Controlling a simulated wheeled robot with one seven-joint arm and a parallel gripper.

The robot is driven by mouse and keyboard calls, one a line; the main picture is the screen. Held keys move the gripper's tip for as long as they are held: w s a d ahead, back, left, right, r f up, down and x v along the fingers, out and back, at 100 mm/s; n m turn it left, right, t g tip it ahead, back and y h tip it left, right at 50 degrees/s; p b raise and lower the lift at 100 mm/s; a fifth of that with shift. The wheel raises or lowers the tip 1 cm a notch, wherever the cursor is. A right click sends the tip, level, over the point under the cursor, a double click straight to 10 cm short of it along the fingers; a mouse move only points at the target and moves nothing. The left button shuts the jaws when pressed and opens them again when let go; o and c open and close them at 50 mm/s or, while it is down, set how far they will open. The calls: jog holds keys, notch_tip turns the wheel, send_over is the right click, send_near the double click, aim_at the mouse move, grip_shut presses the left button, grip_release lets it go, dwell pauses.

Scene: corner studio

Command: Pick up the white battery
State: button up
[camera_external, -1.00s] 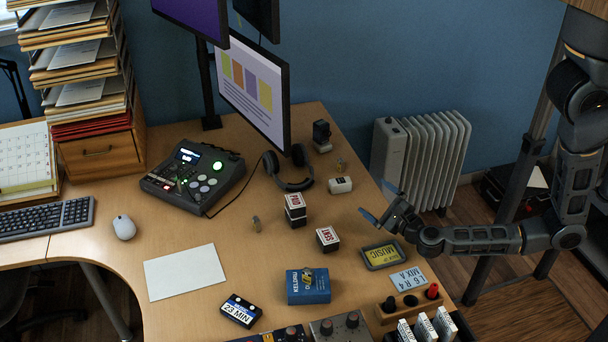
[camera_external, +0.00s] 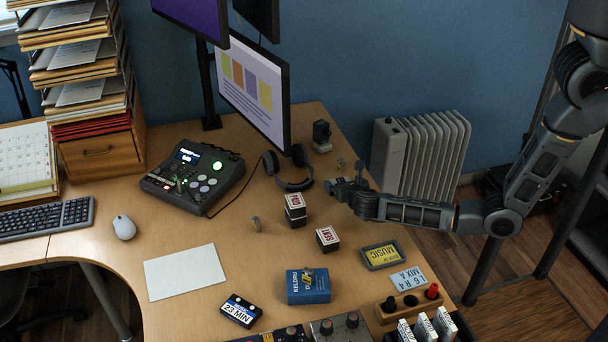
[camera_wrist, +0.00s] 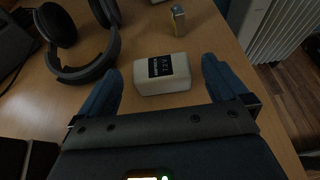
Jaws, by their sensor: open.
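The white battery (camera_wrist: 162,72) is a small white block with a dark label, lying on the desk in the wrist view. My gripper (camera_wrist: 163,84) is open, with one dark blue finger on each side of the battery and visible gaps between. The fingertips reach about alongside the block, and it is not held. In the external view my gripper (camera_external: 335,186) is low over the right edge of the desk and hides the battery.
Black headphones (camera_wrist: 85,50) lie to the left of the battery. A small metallic object (camera_wrist: 178,20) stands beyond it. Stacked small boxes (camera_external: 296,210) and another box (camera_external: 328,238) stand nearby on the desk. The radiator (camera_external: 425,150) is past the desk edge.

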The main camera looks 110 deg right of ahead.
aim_at(341, 181)
jog(key=shift+x, duration=1.55)
jog(key=shift+f, duration=0.1)
jog(key=c, duration=1.1)
